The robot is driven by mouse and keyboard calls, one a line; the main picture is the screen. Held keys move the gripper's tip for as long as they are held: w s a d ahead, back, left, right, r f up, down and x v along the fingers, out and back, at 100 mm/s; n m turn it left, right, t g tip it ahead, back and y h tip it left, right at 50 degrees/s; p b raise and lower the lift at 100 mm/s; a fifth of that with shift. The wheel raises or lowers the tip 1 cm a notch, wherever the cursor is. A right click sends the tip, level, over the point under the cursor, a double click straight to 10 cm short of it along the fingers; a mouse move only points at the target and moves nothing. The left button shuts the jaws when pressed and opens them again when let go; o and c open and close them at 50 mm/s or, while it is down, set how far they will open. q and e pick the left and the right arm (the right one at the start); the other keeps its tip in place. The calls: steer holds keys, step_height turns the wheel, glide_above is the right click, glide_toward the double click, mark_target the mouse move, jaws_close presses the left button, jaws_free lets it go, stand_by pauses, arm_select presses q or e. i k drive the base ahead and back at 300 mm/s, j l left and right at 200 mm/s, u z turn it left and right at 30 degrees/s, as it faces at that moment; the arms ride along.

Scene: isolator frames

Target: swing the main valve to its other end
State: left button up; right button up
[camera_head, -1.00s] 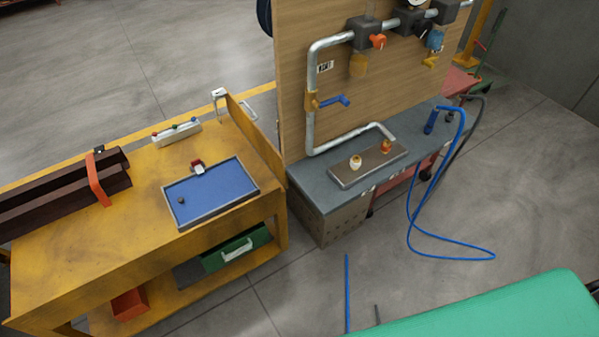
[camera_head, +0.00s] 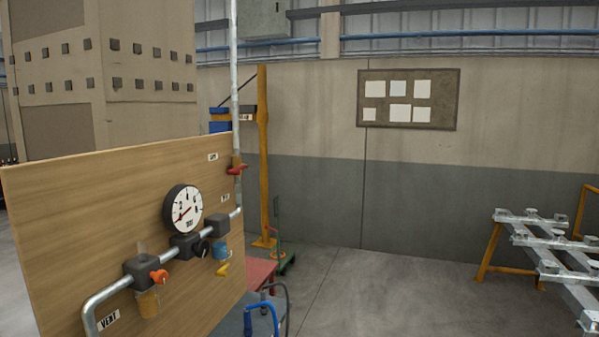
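A wooden panel (camera_head: 90,200) at the left carries a grey pipe (camera_head: 100,298) with several fittings. A red handle (camera_head: 236,170) sits on the vertical pipe (camera_head: 234,90) at the panel's right edge. An orange knob (camera_head: 158,276) is on the left block, and a black knob (camera_head: 203,247) is near the middle. A small yellow lever (camera_head: 223,269) hangs below a blue-bowled unit (camera_head: 220,251). A round white gauge (camera_head: 184,208) stands above the pipe. The labels are too small to tell which handle is the main valve. Neither gripper is in view.
A blue hose (camera_head: 262,308) and a red surface (camera_head: 261,273) are at the panel's lower right. A yellow post (camera_head: 263,150) stands behind it. The floor (camera_head: 370,295) in the middle is clear. A metal rack (camera_head: 550,245) on yellow legs stands at the right.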

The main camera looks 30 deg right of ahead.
mark_target(235, 171)
steer(key=z, duration=0.75)
